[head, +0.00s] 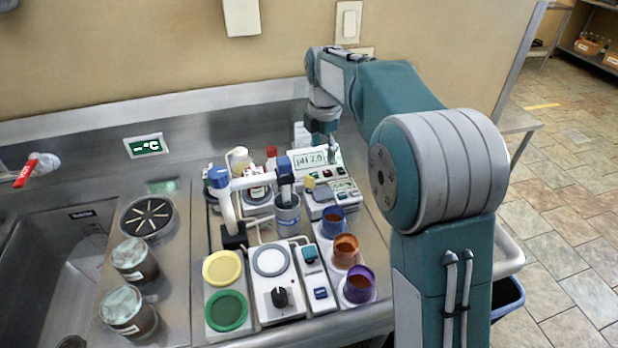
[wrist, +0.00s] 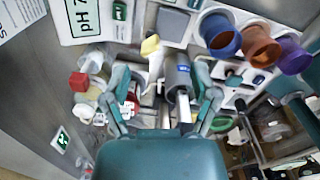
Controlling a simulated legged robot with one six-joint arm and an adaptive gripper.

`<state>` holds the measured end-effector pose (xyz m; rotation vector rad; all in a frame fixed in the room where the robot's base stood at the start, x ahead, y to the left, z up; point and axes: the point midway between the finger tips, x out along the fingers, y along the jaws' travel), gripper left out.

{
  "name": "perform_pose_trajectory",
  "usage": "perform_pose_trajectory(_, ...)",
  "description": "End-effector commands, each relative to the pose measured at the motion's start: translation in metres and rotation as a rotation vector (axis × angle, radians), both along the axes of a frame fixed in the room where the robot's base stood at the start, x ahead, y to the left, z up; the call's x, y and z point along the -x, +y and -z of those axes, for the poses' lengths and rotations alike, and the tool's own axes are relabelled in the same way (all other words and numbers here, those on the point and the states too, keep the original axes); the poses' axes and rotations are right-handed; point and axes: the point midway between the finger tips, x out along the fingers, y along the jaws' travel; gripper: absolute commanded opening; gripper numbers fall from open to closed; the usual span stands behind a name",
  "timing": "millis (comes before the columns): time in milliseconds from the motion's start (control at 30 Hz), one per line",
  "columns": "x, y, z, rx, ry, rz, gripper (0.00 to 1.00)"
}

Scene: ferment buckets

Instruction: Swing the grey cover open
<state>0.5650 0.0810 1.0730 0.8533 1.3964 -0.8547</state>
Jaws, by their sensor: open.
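The grey cover (head: 321,193) appears to be the flat grey piece on a white unit in front of the pH meter. A small yellow tab (head: 309,183) shows at its left edge. In the wrist view, a grey panel (wrist: 172,23) that looks like this cover lies at the top, with the yellow tab (wrist: 150,45) below it. It looks closed, lying flat. My gripper (head: 328,152) points down above the back of the pH meter, behind the cover. In the wrist view my gripper (wrist: 160,75) has its fingers spread apart, with nothing held between them. The gripper appears apart from the cover.
A pH meter (head: 316,160) stands behind the cover. A blue-and-white probe arm (head: 257,180) reaches over a grey beaker (head: 287,216) to its left. Blue, orange and purple cups (head: 346,249) line the right side. Bottles (head: 240,160) crowd the back left. A sink (head: 55,270) lies far left.

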Motion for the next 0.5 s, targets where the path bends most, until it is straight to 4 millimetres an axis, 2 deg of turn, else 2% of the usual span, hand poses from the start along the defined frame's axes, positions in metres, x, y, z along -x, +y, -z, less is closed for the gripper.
perform_pose_trajectory(233,-0.003,0.024,-0.012,0.000,0.001,-0.374,0.77)
perform_pose_trajectory(333,-0.003,0.030,-0.015,-0.001,0.002,-0.464,0.77)
perform_pose_trajectory(500,-0.003,0.032,-0.012,0.000,0.003,-0.513,0.77)
